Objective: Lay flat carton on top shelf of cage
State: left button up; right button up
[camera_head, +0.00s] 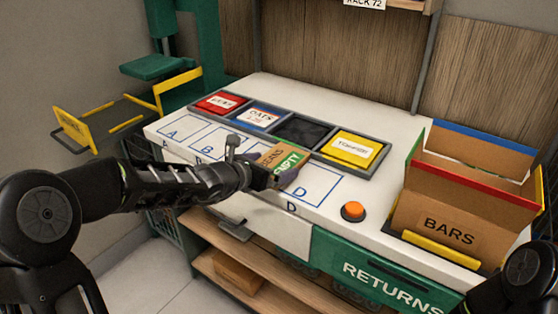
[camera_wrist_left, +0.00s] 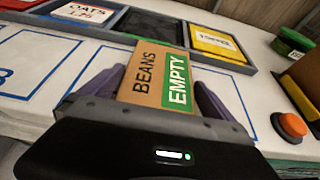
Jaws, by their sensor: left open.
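My left gripper (camera_head: 278,178) is open, with one finger on each side of the carton; the left wrist view shows both fingers (camera_wrist_left: 158,92). I cannot tell whether they touch it. A dark wire cage side (camera_head: 165,215) shows at the counter's left end, partly behind my left arm; I cannot make out a top shelf on it. My right gripper is out of view.
A tray row (camera_head: 345,176) along the back holds red, blue and yellow packs and one dark empty slot. An orange button (camera_head: 353,211), an open BARS carton (camera_head: 437,222) and a green RETURNS drawer (camera_head: 380,280) are to the right. A wooden shelf (camera_head: 280,298) lies below.

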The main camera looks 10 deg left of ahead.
aim_at(272, 166)
pick_arm(q)
jog(key=shift+c, duration=0.2)
jog(key=c, duration=1.5)
notch_tip(272, 166, up, 10)
jog(key=p, duration=0.5)
jog(key=shift+r, duration=0.1)
